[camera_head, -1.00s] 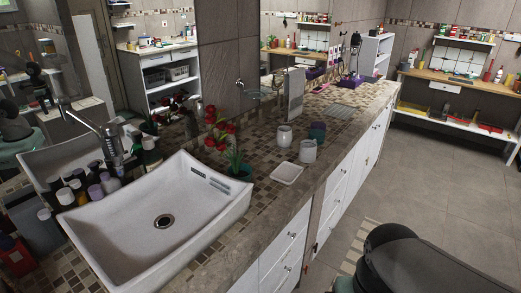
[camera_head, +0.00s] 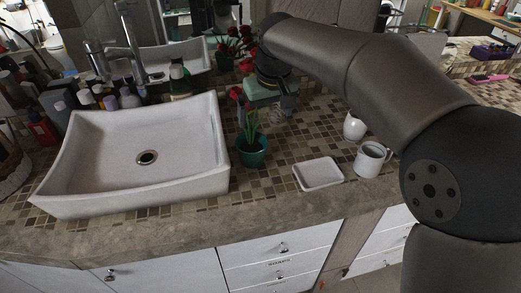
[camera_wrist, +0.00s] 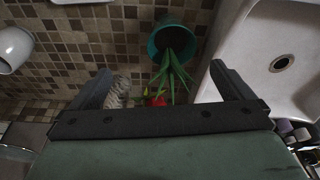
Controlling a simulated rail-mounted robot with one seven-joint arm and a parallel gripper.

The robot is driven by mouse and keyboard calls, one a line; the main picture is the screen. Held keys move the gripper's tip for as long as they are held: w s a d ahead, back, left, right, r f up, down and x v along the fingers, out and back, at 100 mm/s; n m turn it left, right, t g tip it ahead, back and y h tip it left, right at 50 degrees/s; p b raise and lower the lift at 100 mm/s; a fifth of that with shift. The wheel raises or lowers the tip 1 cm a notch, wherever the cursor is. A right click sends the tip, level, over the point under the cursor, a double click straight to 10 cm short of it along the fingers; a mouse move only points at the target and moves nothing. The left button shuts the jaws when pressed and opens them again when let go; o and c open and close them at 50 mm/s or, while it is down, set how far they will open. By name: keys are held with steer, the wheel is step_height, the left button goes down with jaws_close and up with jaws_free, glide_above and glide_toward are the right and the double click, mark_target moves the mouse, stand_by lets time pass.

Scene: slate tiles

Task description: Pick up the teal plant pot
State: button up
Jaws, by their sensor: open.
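The teal plant pot (camera_head: 251,157) stands on the mosaic counter just right of the sink. It holds a plant with green leaves and red flowers (camera_head: 238,94). My gripper (camera_head: 286,108) is above and behind the pot, close to the flowers, and is partly hidden by my arm. In the wrist view the pot (camera_wrist: 158,48) lies beyond the open fingers (camera_wrist: 160,80), near the middle. The leaves and a red flower reach back between the fingers. Nothing is gripped.
The white sink (camera_head: 200,183) is left of the pot. A white soap dish (camera_head: 318,185), a mug (camera_head: 371,160) and a white jar (camera_head: 354,126) stand to the right. Several bottles (camera_head: 110,100) are behind the sink. A mirror backs the counter.

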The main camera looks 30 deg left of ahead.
steer(key=a+f, duration=0.1)
steer(key=a, duration=0.2)
steer(key=p, duration=0.1)
glide_above(252, 148)
steer(key=f, duration=0.7)
steer(key=s+f, duration=0.1)
steer(key=f, duration=0.2)
steer(key=shift+d+f, duration=0.15)
steer(key=shift+d, duration=0.2)
steer(key=shift+d+p+x, duration=0.1)
steer(key=shift+p+x, duration=0.15)
steer(key=shift+x, duration=1.15)
steer(key=shift+d+p+x, duration=0.15)
steer(key=shift+p+x, duration=0.1)
steer(key=shift+x, duration=1.2)
steer(key=c, duration=1.1)
